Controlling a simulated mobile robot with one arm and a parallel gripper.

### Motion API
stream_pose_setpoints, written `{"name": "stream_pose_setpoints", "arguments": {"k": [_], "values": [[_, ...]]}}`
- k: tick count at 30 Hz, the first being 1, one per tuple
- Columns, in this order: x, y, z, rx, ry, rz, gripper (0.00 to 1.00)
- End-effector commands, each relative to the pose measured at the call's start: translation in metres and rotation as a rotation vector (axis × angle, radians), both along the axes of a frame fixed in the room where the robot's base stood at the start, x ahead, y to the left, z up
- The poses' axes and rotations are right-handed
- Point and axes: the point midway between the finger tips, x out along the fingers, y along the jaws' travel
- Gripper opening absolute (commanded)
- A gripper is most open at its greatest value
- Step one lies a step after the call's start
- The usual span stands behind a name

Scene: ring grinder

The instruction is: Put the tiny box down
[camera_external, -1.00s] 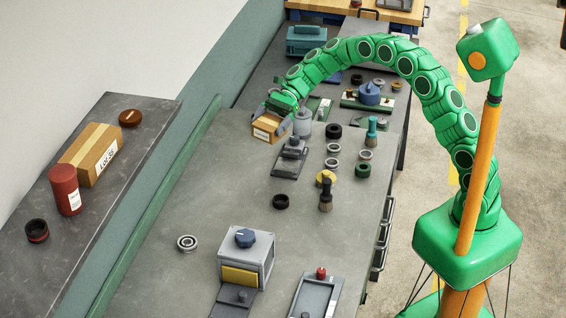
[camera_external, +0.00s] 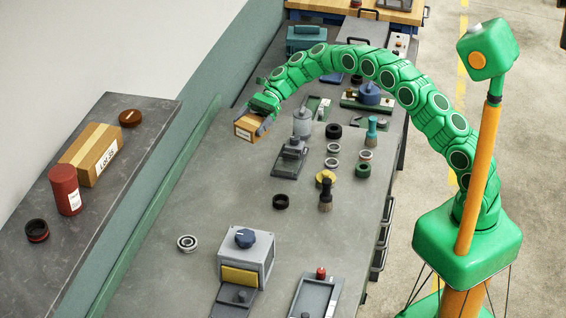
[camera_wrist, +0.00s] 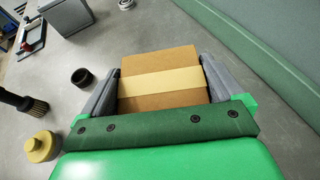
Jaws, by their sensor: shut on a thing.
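The tiny box (camera_external: 248,127) is a small brown cardboard box with a white label and a pale tape strip. My gripper (camera_external: 262,116) is shut on it, with a grey finger on either side. The box also shows between the fingers in the wrist view (camera_wrist: 160,79). In the external view it is near the left, green-edged side of the long grey workbench (camera_external: 225,180). I cannot tell for certain whether its underside touches the bench.
A grey device (camera_external: 291,155) and a grey cylinder (camera_external: 302,122) stand right of the box. Several rings and a black ring (camera_external: 281,201) lie on the bench. A larger box (camera_external: 92,153) and red canister (camera_external: 65,189) stand on the left shelf. Bench in front of the box is clear.

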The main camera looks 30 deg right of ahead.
Motion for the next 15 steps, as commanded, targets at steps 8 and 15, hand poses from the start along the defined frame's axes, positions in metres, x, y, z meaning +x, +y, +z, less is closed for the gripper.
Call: {"name": "stream_pose_setpoints", "arguments": {"k": [8, 15], "values": [[0.018, 0.013, -0.016, 0.000, 0.000, 0.002, 0.59], [0.030, 0.022, -0.034, 0.001, 0.001, 0.002, 0.59]]}}
